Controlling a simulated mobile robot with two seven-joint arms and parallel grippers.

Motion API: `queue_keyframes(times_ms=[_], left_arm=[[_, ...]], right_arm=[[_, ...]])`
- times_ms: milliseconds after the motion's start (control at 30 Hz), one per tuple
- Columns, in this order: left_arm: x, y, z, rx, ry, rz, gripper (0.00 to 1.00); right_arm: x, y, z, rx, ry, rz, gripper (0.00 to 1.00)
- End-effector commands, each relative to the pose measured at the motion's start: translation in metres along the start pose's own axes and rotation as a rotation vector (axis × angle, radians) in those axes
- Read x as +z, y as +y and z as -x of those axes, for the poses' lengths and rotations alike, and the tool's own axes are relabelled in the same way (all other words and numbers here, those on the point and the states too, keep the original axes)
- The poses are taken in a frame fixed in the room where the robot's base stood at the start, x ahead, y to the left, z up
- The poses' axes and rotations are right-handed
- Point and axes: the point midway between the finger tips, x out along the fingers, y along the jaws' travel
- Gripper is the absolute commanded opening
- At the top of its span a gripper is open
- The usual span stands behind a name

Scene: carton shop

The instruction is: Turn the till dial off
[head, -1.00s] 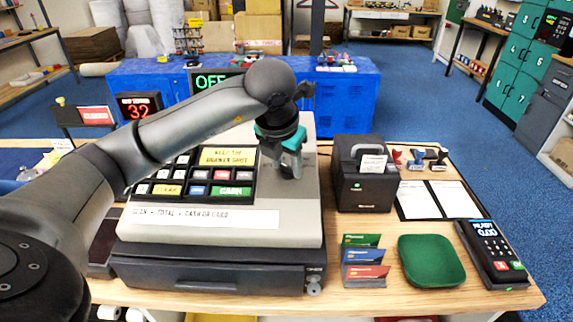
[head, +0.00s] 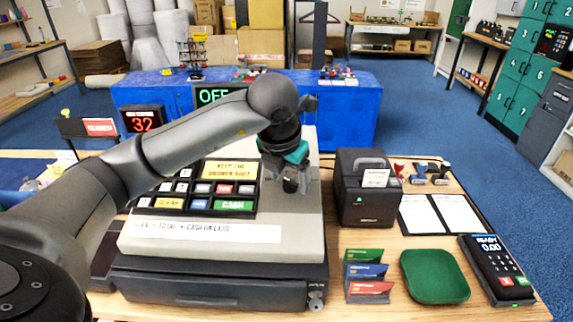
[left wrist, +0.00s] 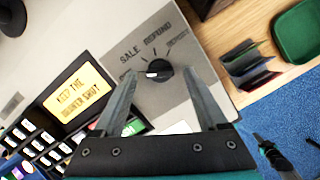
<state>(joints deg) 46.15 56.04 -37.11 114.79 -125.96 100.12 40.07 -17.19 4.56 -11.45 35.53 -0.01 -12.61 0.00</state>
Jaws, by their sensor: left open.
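The till (head: 300,228) stands on the counter with a grey sloped top. Its black dial (left wrist: 160,71) shows in the left wrist view beside the words SALE and REFUND; the white mark on it points left, towards a label partly hidden by a finger. My left gripper (head: 289,184) is above the right part of the till's top. In the left wrist view its open fingers (left wrist: 158,73) are on either side of the dial; I cannot tell whether they touch it. A dark and teal part at the lower right, perhaps my right gripper (left wrist: 272,153), is too small to read.
A green display (head: 213,95) behind the till shows OFF, partly hidden by my arm. A black printer (head: 366,205) stands close at the till's right. Cards (head: 367,270), a green tray (head: 434,277) and a card terminal (head: 490,268) are at the front right.

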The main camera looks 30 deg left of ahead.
Motion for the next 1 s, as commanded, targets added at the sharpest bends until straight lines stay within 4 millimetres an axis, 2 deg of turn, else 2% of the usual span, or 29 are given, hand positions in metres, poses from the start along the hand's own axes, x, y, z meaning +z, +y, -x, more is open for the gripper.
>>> queue_keyframes(times_ms=[167, 500, 600, 800, 1000], left_arm=[[0.002, 0.000, 0.026, 0.000, -0.008, -0.001, 0.75], [0.002, 0.001, 0.109, 0.001, -0.008, -0.001, 0.75], [0.002, 0.001, 0.126, 0.003, -0.006, 0.000, 0.75], [0.001, 0.001, 0.146, 0.002, -0.004, 0.000, 0.75], [0.000, 0.000, 0.150, 0.001, -0.001, 0.001, 0.75]], right_arm=[[0.000, 0.000, 0.001, 0.000, 0.000, 0.000, 0.00], [-0.001, 0.000, 0.007, 0.000, 0.000, 0.000, 0.00], [-0.001, 0.000, 0.014, 0.000, 0.000, 0.000, 0.00], [-0.002, 0.001, 0.021, 0.000, 0.000, 0.000, 0.00], [-0.002, 0.001, 0.023, 0.000, 0.000, 0.000, 0.00]])
